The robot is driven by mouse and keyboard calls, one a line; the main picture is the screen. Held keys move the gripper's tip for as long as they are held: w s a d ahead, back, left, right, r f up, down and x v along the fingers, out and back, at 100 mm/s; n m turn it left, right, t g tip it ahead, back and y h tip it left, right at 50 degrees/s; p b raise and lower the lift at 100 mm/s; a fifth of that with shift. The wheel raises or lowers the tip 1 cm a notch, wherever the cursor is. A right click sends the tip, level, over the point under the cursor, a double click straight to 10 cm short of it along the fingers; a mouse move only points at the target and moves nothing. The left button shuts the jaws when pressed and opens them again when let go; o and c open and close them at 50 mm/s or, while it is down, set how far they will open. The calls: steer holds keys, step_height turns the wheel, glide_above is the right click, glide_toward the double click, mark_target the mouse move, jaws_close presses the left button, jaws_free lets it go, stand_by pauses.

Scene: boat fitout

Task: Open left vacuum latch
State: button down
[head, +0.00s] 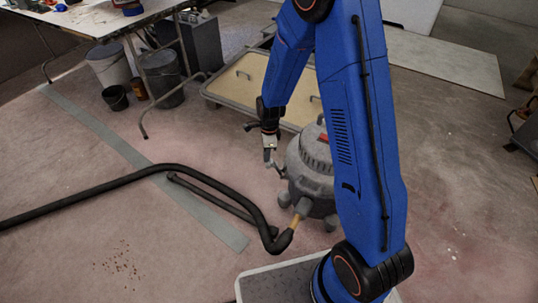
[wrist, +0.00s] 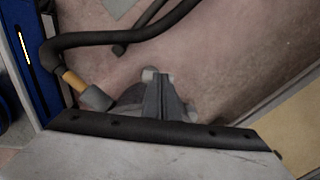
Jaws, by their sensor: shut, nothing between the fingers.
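The grey vacuum (head: 308,165) stands on the floor, partly hidden behind my blue arm, with a red part on its top. My gripper (head: 268,155) points down beside the vacuum's left side, close to its drum; I cannot tell whether it touches. In the wrist view my fingers (wrist: 161,82) are together and empty, over the grey vacuum body (wrist: 128,100), which they and the gripper housing mostly hide. The left latch cannot be made out clearly in either view.
A black hose (head: 215,181) runs from the vacuum's yellow fitting (head: 296,220) across the floor to the left. A low trolley with a tan top (head: 240,87) stands behind the vacuum. Buckets (head: 108,66) and a table (head: 88,20) are at the back left. Front-left floor is mostly clear.

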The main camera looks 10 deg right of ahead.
steer(key=w+a+f+h, duration=0.1)
steer(key=a+f, duration=0.6)
steer(key=f, duration=0.1)
steer(key=shift+a+h, duration=0.3)
stand_by(0.8)
steer(key=shift+r, duration=0.15)
stand_by(0.5)
